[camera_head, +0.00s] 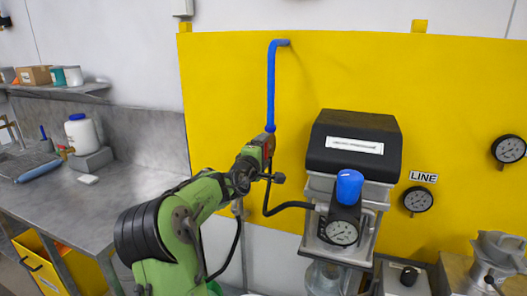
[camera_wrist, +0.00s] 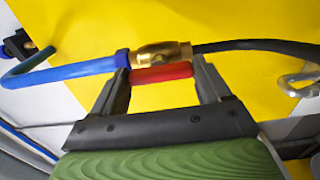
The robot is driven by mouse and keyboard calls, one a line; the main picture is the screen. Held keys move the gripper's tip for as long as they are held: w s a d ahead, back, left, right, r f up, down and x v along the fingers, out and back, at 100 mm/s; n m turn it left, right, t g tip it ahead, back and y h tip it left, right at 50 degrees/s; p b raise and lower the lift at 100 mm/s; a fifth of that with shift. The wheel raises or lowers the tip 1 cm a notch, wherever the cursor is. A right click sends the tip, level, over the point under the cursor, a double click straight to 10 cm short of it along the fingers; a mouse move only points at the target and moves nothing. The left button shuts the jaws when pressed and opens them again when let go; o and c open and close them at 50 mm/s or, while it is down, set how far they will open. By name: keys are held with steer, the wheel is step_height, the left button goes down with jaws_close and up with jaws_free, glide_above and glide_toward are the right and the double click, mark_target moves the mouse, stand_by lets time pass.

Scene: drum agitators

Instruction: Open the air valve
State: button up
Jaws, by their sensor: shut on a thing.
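The air valve is a brass body (camera_wrist: 161,52) with a red handle (camera_wrist: 161,74) in the wrist view. It joins a blue air pipe (camera_wrist: 70,72) on the left to a black hose (camera_wrist: 250,45) on the right. The red handle lies alongside the brass body, roughly in line with the pipe. My gripper (camera_wrist: 165,78) is shut on the red handle, with a dark finger at each of its ends. In the head view my gripper (camera_head: 263,148) is at the lower end of the blue pipe (camera_head: 271,90) and mostly hides the valve.
A yellow panel (camera_head: 230,85) stands behind the valve. A black-topped machine (camera_head: 352,145) with a blue-capped regulator (camera_head: 349,187) and gauge stands close on the right. The black hose (camera_head: 290,206) runs to it. A metal bench (camera_head: 110,195) is on the left.

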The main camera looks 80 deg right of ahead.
steer(key=o, duration=1)
steer(key=a, duration=0.5)
steer(key=w+a+b, duration=0.1)
steer(key=a, duration=0.4)
steer(key=a+b, duration=0.1)
steer(key=a, duration=0.4)
steer(key=shift+w+a, duration=0.25)
steer(key=shift+a, duration=0.1)
steer(key=shift+w+f, duration=0.1)
steer(key=shift+f, duration=0.05)
